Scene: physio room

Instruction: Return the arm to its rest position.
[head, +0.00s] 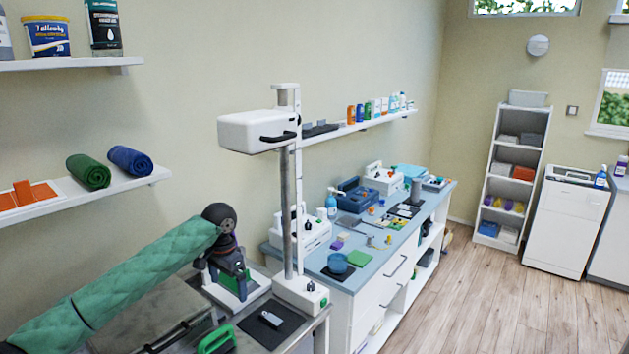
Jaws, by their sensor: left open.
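My left arm (125,275), in a green quilted sleeve, reaches in from the lower left. Its dark wrist hangs over the near bench, and my left gripper (238,274) points down below it. The gripper is open; no object shows between its fingers, though the fingertips are small and hard to make out. It is in front of or just above a white and green stand (228,292) on the bench; I cannot tell whether they touch. My right gripper is not in view.
A white column device (289,200) stands close right of my gripper. A dark mat (285,326) with a small device and a green-handled item (216,341) lie near. A blue-topped counter (310,262) holds several items. Wall shelves (80,196) are above the arm. The floor (480,300) is clear.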

